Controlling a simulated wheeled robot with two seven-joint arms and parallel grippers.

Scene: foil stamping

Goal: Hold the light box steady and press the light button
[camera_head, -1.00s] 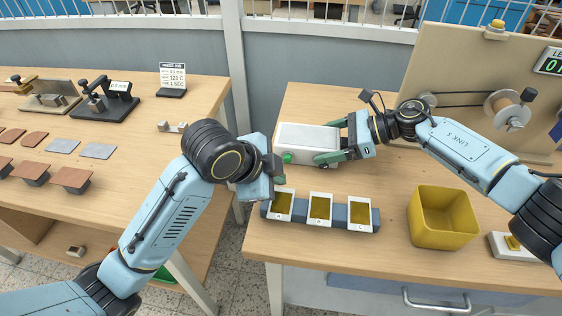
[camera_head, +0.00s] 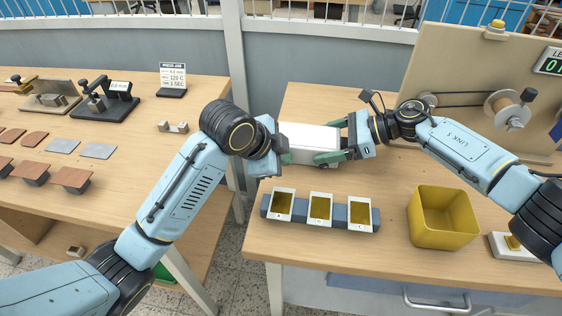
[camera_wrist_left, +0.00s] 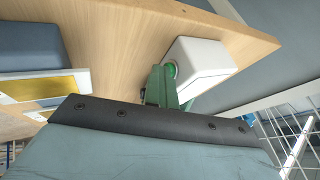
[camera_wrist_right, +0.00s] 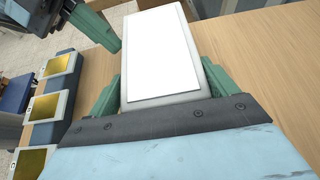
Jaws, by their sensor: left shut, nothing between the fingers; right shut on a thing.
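The light box (camera_head: 308,137) is a white block with a pale top panel, lying on the right-hand table. It also shows in the right wrist view (camera_wrist_right: 160,55). My right gripper (camera_head: 330,143) is shut on it from its right end, one green finger along each long side. The green light button (camera_wrist_left: 171,70) is on the box's end face in the left wrist view; in the head view my left gripper hides it. My left gripper (camera_head: 284,158) is shut and empty at the box's left end. Its fingertips (camera_wrist_left: 160,75) are at the button; I cannot tell whether they touch it.
A blue-grey rack (camera_head: 335,214) with several gold-faced cards stands in front of the box. The left table (camera_head: 130,200) is across a gap.

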